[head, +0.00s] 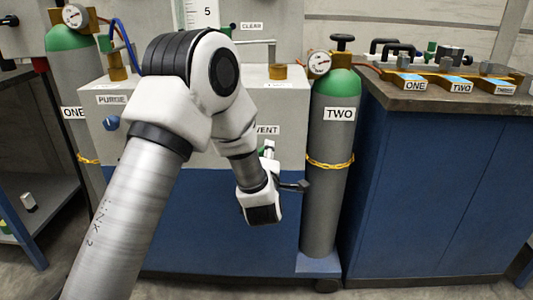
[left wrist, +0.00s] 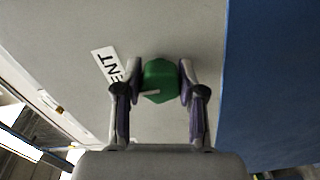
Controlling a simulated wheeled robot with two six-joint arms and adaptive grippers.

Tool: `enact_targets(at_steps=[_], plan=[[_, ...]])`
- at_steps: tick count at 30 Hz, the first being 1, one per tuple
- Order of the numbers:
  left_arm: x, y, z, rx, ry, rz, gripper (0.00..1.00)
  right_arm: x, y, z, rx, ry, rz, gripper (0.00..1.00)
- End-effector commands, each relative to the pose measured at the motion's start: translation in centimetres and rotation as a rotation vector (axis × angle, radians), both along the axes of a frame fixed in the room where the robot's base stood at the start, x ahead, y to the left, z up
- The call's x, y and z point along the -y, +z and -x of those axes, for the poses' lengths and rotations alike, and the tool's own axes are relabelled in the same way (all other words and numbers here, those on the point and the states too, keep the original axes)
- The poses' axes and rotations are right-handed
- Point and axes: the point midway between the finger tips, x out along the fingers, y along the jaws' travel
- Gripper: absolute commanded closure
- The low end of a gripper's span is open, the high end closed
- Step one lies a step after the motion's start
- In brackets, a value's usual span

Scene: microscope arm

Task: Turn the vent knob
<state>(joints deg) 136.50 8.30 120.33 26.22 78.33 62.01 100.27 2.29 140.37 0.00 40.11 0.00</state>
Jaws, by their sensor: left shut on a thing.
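The vent knob is a green, faceted knob (left wrist: 160,80) on the grey cabinet front, just beside a partly covered label ending in "ENT" (left wrist: 106,66). In the left wrist view my left gripper (left wrist: 158,88) has one finger on each side of the knob, shut on it. A pale mark shows on the knob's face. In the head view my left gripper (head: 270,160) is at the cabinet front below the VENT label (head: 267,130), and the arm hides part of that label. The knob is mostly hidden in this view. My right gripper is not in view.
A grey cylinder labelled TWO (head: 330,180) with a green top and yellow band stands close to the right of my left gripper. A blue knob (head: 111,123) sits under the PURGE label. A blue bench (head: 430,190) with valves on top stands at the right.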

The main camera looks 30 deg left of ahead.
Motion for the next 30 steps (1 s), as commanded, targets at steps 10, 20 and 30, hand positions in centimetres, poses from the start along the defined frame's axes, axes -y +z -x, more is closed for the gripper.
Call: enact_targets(at_steps=[10,20,30], plan=[[0.0,-0.1,0.0,-0.004,-0.001,-0.004,0.95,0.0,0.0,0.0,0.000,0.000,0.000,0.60],[0.0,0.0,0.0,-0.002,-0.001,-0.003,0.35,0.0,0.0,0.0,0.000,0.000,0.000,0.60],[2.2,0.0,3.3,-0.006,-0.005,-0.008,0.35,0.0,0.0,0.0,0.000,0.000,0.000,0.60]])
